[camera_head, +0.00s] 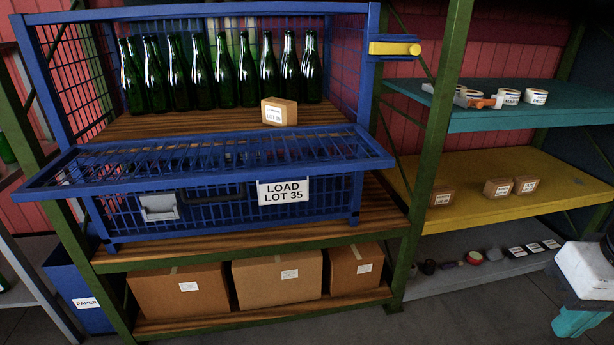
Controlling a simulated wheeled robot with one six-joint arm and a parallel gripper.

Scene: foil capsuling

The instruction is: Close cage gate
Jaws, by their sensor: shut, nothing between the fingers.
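The blue cage (367,90) stands on the upper wooden shelf, with several green bottles inside. Its front is open. A blue mesh gate (130,157) lies folded down and out, roughly level, in front of the bottles. A small carton marked LOT 35 (280,112) stands in front of the bottles. White and teal parts at the right edge look like my arm; my gripper's fingers are not seen.
Below the gate is a blue mesh front with a LOAD LOT 35 sign (284,191) and a grey plate (159,207). Cardboard boxes (277,280) fill the bottom shelf. A green post (434,150) divides off side shelves with rolls and small cartons (497,187).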

